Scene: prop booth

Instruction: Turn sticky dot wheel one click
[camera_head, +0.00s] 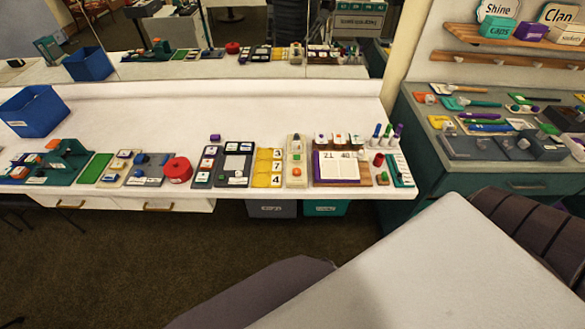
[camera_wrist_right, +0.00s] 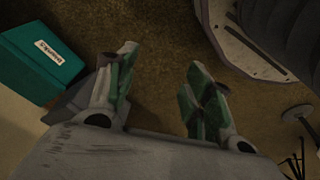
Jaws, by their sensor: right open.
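A round red wheel-like thing (camera_head: 178,169) sits on the long white table, left of the middle, next to a grey board. It is too small to tell whether it is the sticky dot wheel or to read any dots. My right gripper (camera_wrist_right: 157,85) shows in the right wrist view with its two green-padded fingers spread apart. It is empty and over the brown carpet, away from the table top. My left gripper is in neither view.
A teal bin (camera_wrist_right: 42,62) is near my right gripper. A teal side counter (camera_head: 425,150) stands right. The table's back strip is clear.

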